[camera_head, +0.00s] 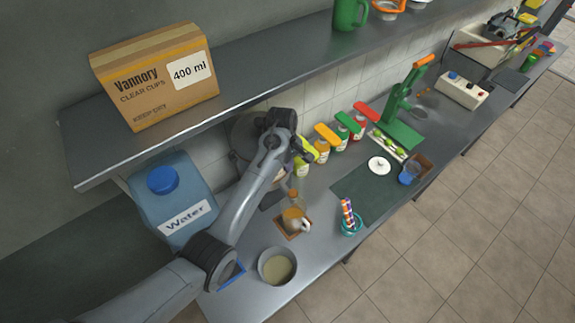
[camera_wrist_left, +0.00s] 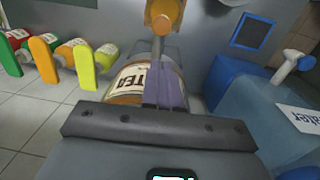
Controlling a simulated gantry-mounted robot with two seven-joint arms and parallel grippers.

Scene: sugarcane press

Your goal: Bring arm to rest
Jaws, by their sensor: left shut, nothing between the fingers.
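My left arm comes in from the lower left in the head view, bends over the back of the counter and ends near the wall. My left gripper (camera_head: 299,152) is dark, small and partly hidden by the wrist there, beside the row of bottles. In the left wrist view its fingers (camera_wrist_left: 161,85) are together with nothing between them. A brown container with a "TEA" label (camera_wrist_left: 132,79) shows just behind them; I cannot tell whether they touch it. My right gripper is not in view.
A water container (camera_head: 165,196) stands left of my arm. Bottles with coloured tops (camera_head: 327,134) line the wall. A pot (camera_head: 277,266), a cup of straws (camera_head: 350,220) and a green press (camera_head: 398,110) stand on the counter. A cardboard box (camera_head: 155,78) sits on the shelf above.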

